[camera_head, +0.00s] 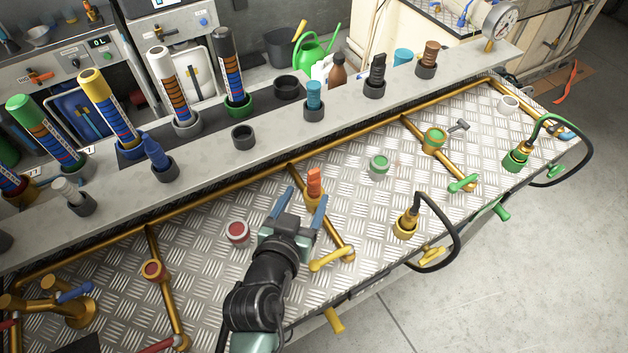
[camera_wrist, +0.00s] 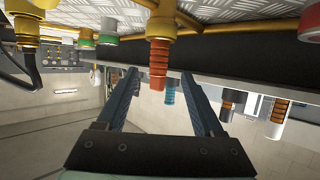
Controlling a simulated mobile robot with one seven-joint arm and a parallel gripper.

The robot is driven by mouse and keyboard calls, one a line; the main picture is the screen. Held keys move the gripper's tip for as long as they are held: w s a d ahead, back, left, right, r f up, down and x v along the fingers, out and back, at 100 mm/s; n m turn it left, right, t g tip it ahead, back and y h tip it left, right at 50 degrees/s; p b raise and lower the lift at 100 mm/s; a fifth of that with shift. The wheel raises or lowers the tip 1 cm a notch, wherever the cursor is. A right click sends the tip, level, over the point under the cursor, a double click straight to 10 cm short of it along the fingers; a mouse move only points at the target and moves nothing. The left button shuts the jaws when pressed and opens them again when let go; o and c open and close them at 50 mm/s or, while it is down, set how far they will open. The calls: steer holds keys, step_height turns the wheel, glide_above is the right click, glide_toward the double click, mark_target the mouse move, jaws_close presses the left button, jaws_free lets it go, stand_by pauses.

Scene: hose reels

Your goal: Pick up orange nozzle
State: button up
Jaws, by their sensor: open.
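The orange nozzle (camera_head: 314,182) stands upright in a yellow fitting on a brass pipe, on the diamond-plate bench. In the wrist view, which looks upside down, the orange nozzle (camera_wrist: 158,66) points downward from its yellow socket (camera_wrist: 160,22). My gripper (camera_head: 306,197) is open with its two blue fingers spread and nothing held. In the wrist view my gripper (camera_wrist: 159,74) has the nozzle lined up between its fingertips, with a gap on both sides. I cannot tell how deep the nozzle is between them.
A yellow valve handle (camera_head: 328,259) lies just right of my gripper. A red-capped fitting (camera_head: 238,233) is to its left and a green-capped one (camera_head: 379,165) to the right of the nozzle. A grey ledge (camera_head: 268,140) with several nozzles in holders runs behind. A black hose (camera_head: 457,233) loops at right.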

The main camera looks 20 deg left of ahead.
mark_target(312, 186)
steer(key=shift+p+x, duration=0.75)
steer(key=shift+x, duration=2.3)
steer(key=shift+d+r, duration=0.1)
jaws_close()
